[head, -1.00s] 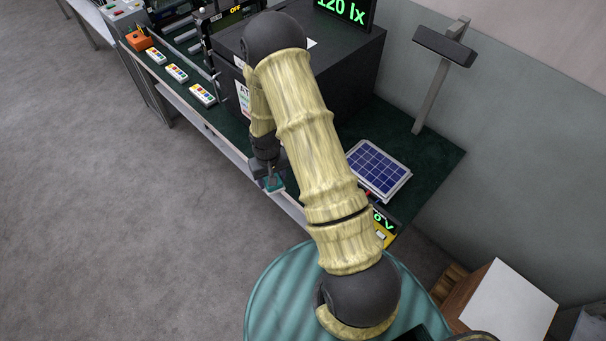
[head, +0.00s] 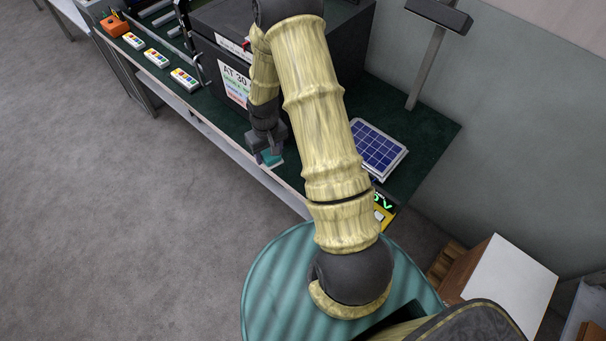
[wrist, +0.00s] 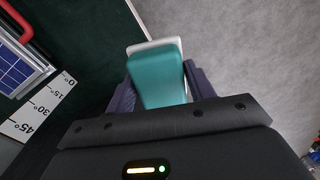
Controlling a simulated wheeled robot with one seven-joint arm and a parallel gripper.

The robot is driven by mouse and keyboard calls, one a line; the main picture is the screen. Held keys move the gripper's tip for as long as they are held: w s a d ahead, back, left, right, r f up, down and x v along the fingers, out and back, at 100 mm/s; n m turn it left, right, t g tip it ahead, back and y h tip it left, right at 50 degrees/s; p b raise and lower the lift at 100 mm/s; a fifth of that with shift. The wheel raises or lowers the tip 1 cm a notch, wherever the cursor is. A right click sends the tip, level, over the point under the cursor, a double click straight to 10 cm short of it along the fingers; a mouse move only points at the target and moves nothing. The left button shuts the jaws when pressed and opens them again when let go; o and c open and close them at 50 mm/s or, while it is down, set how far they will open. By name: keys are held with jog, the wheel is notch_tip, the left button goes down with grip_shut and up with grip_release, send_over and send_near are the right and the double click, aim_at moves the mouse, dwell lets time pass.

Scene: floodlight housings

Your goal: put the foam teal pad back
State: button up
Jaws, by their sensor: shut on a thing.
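The foam teal pad (wrist: 162,82) is between the fingers of my gripper (wrist: 160,92) in the wrist view, with a finger on each side. A pale white edge (wrist: 153,45) shows just beyond its far end; I cannot tell whether it belongs to the pad or to a thing below. In the head view my gripper (head: 268,152) points down near the front edge of the dark green bench top (head: 425,130), and the teal pad (head: 272,158) shows at its tips. I cannot tell how far the pad is above the bench. Its underside is hidden.
A blue solar panel (head: 378,147) lies on the bench to the right of my arm. A dark box with a printed sheet (head: 236,84) stands behind my gripper. A lamp post (head: 427,65) rises at the back right. An angle scale (wrist: 37,108) shows in the wrist view.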

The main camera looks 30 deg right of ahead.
jog(key=s+d+f+n+b, duration=0.1)
jog(key=s+d+n+b, duration=0.1)
jog(key=d+b, duration=0.8)
jog(key=shift+s+d+n, duration=0.15)
jog(key=shift+d+n, duration=0.05)
jog(key=shift+n, duration=0.3)
jog(key=shift+f, duration=0.15)
jog(key=shift+f+b, duration=0.4)
jog(key=shift+f, duration=2.7)
jog(key=shift+f, duration=1.85)
jog(key=shift+f, duration=0.1)
jog(key=o, duration=1.1)
